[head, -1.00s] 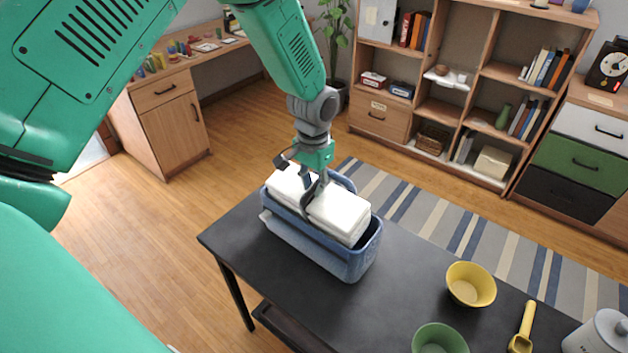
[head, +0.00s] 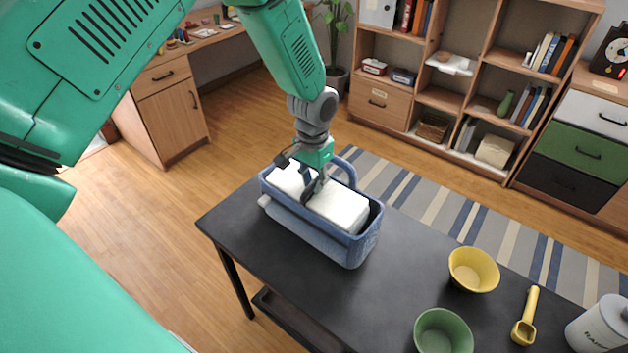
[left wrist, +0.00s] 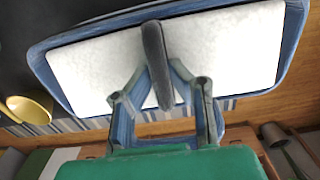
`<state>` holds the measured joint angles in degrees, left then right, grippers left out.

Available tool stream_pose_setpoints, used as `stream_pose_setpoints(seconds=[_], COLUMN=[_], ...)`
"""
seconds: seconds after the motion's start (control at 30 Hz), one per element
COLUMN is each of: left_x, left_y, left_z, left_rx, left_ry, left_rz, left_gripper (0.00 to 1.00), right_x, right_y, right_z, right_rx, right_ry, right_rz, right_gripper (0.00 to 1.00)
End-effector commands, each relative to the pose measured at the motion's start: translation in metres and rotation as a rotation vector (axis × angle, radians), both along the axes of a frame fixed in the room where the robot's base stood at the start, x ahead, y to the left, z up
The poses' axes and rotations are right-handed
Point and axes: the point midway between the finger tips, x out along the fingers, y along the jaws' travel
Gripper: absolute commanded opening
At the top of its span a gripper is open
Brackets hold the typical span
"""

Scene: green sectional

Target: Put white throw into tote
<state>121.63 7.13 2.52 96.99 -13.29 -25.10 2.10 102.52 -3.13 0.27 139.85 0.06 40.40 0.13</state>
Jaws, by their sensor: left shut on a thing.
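The white throw (head: 338,207) is a folded white block lying inside the blue tote (head: 352,248), its top near the rim. The tote stands on the dark table, with its handle raised at the back. My left gripper (head: 313,188) reaches down from above and is shut on the throw near its middle. In the left wrist view the throw (left wrist: 220,50) fills most of the tote (left wrist: 50,72), and the gripper (left wrist: 158,65) is over its centre. The throw's underside is hidden by the tote walls. My right gripper is not in view.
The dark table (head: 400,260) also holds a yellow bowl (head: 473,270), a green bowl (head: 442,332), a yellow scoop (head: 525,318) and a white canister (head: 600,325) to the right. A shelf unit (head: 440,95) stands behind a striped rug. The table middle is clear.

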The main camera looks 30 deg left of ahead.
Motion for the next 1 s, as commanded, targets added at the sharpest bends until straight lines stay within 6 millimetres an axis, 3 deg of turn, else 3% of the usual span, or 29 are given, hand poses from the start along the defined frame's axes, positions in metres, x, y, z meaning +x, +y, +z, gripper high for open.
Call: stream_pose_setpoints(seconds=[0.23,0.27,0.3,0.33,0.73,1.0], left_x=[0.0,0.0,0.0,0.0,0.001,0.002], left_y=[0.0,0.0,0.0,0.0,0.0,0.001], left_z=[-0.001,-0.001,-0.001,-0.001,0.006,0.058], left_rx=[0.0,0.0,0.0,0.0,0.0,0.0], left_ry=[0.0,0.0,0.0,0.0,-0.001,-0.005], left_rz=[0.0,0.0,0.0,0.0,0.0,0.0], left_gripper=[0.0,0.22,0.36,0.39,0.39,0.39], right_x=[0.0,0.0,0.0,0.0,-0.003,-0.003], right_y=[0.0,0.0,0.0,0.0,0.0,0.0], right_z=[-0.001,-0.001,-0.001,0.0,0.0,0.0], right_rx=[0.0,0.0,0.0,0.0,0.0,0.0], right_ry=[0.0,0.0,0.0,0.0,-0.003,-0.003], right_rz=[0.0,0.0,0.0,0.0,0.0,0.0], right_gripper=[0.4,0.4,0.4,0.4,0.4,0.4])
